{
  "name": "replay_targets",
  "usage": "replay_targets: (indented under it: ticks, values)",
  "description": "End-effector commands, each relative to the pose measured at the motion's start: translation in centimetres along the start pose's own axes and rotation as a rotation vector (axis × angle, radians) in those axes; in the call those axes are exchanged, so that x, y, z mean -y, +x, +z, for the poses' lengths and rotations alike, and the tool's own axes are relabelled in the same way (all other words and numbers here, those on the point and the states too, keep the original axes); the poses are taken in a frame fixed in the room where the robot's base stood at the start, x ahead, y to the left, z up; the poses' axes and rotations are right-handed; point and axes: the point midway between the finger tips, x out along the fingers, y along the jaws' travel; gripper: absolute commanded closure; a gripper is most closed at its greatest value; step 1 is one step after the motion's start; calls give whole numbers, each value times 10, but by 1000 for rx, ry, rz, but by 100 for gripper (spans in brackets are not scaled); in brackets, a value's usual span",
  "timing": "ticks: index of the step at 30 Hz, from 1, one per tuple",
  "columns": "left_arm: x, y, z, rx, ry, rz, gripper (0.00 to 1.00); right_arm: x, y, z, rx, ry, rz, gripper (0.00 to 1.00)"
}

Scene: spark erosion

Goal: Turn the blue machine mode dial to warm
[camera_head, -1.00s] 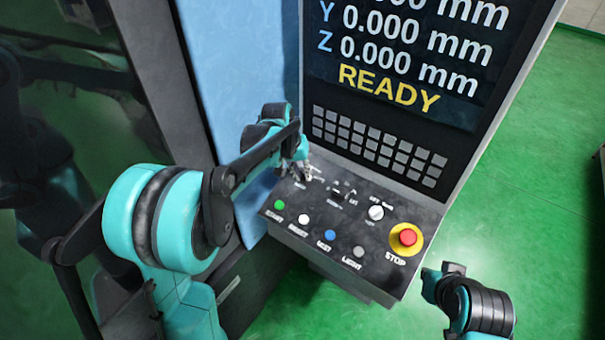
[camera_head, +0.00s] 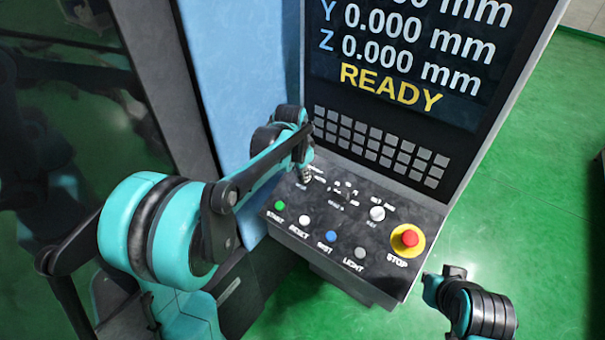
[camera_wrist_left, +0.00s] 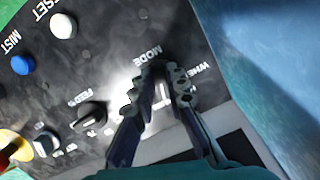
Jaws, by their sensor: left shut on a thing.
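The mode dial sits at the back left of the sloped black control panel (camera_head: 330,238), by the MODE label in the left wrist view. My left gripper (camera_head: 305,174) is down at that spot. In the left wrist view its two dark fingers (camera_wrist_left: 164,82) are close together and shut on the dial, which they mostly hide. I cannot make out the dial's blue colour or which setting it points at. A WARM-like label is partly legible beside the fingers. Only part of my right arm shows at the lower right.
A feed knob (camera_wrist_left: 90,115) stands close beside the fingers. Another pale knob (camera_head: 377,213) and the red stop button (camera_head: 408,238) are farther right. Green (camera_head: 279,205), white (camera_head: 304,220), blue (camera_head: 328,238) and grey (camera_head: 359,252) buttons line the front. The keypad and READY screen (camera_head: 400,70) rise behind.

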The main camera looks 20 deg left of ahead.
Motion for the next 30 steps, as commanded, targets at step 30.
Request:
replay_targets:
  ticks: [30]
  values:
    - [1, 0, 0, 0, 72, -15, 66, 0, 1, 0, 0, 0, 0, 100]
